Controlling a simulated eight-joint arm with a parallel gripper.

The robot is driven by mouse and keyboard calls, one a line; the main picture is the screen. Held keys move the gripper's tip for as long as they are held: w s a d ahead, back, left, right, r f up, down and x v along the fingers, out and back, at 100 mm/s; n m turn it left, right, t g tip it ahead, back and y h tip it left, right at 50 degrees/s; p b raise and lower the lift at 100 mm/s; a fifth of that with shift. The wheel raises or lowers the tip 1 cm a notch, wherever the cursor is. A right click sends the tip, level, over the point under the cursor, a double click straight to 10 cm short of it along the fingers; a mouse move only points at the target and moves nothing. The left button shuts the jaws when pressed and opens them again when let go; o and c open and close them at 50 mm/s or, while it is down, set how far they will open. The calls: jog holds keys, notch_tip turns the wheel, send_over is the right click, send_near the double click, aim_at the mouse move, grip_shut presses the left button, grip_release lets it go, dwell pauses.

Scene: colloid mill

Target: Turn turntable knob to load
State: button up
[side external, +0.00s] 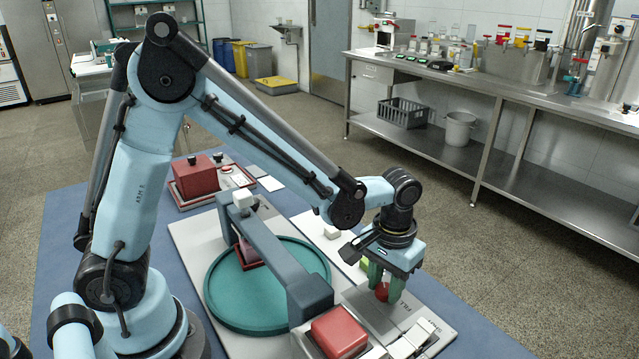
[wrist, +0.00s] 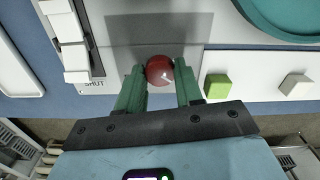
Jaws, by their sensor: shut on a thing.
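A round dark red knob (wrist: 160,70) sits on a grey panel (wrist: 158,30). The red of the knob (side external: 382,292) also shows in the side view, low between my fingers. My gripper (wrist: 160,84) has its two green fingers on either side of the knob, shut on it. In the side view my gripper (side external: 383,293) points down over the panel at the right end of the board. The green turntable (side external: 225,310) lies left of it, under a blue-grey bridge (side external: 280,250). Which position the knob points to cannot be told.
A white switch (wrist: 68,35) beside the label SHUT stands left of the knob in the wrist view. A green block (wrist: 217,87) and a white block (wrist: 295,86) lie to the right.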

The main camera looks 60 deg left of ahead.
aim_at(384, 288)
jog(key=m, duration=1)
jog(key=shift+m, duration=0.3)
dwell(0.4)
jog(key=o, duration=1)
jog(key=shift+o, duration=0.2)
jog(key=shift+r, duration=0.15)
notch_tip(384, 288, up, 12)
jog(key=shift+a, duration=0.1)
